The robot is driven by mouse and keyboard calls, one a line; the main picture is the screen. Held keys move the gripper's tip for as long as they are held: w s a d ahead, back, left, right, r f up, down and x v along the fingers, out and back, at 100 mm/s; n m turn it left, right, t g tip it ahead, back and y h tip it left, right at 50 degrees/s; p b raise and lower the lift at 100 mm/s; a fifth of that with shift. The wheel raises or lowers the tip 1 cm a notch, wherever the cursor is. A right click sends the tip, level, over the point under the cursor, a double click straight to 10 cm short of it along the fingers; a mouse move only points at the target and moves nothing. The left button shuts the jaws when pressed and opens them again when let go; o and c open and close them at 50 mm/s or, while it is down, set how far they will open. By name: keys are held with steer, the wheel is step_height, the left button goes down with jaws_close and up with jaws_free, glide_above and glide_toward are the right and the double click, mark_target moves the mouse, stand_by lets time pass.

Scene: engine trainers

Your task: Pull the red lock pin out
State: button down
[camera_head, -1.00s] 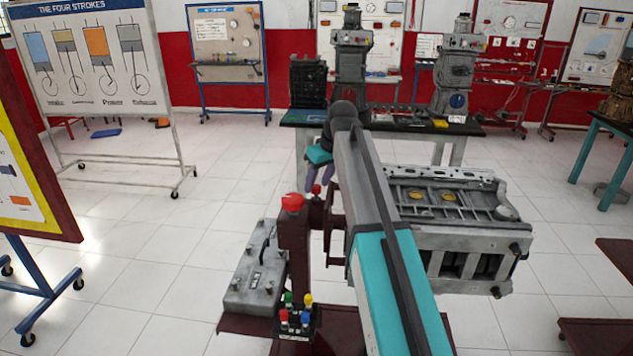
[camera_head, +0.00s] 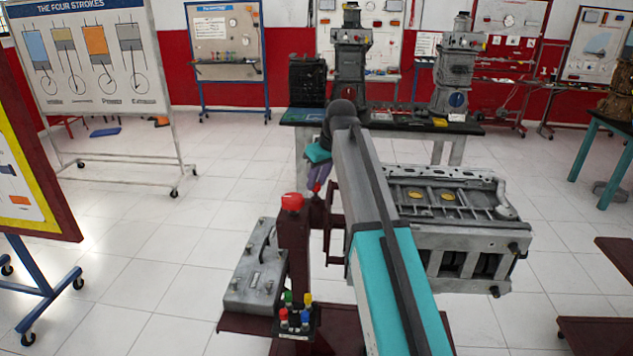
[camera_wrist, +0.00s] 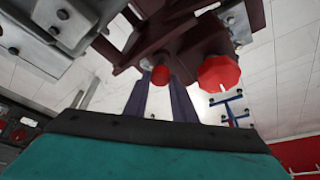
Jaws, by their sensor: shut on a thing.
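The red lock pin (camera_wrist: 160,75) shows in the wrist view as a small red round end against the dark red stand (camera_wrist: 180,45). In the head view it is a small red spot (camera_head: 316,187) beside the stand's post. My gripper (camera_wrist: 163,88) has its two purple fingers on either side of the pin and is shut on it. In the head view my gripper (camera_head: 317,186) is partly hidden by my arm. How far the pin sits in its hole cannot be told.
A larger red knob (camera_head: 291,202) tops the post, close beside the pin. A grey engine block (camera_head: 455,215) is to the right. A grey box (camera_head: 256,275) and several coloured buttons (camera_head: 296,312) are in front. Open tiled floor (camera_head: 150,240) lies to the left.

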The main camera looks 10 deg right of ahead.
mark_target(318, 184)
steer(key=shift+w+r+p, duration=0.15)
steer(key=shift+r+p, duration=0.4)
steer(key=shift+r, duration=1.35)
steer(key=c, duration=1.5)
jaws_free()
steer(key=shift+r, duration=0.1)
steer(key=shift+o, duration=0.2)
steer(key=b+v, duration=0.2)
steer(key=v, duration=1.1)
steer(key=shift+s+r+b, duration=0.25)
steer(key=shift+r+b, duration=0.05)
steer(key=shift+b, duration=0.05)
steer(key=shift+s+d+f, duration=0.1)
steer(key=shift+d, duration=0.05)
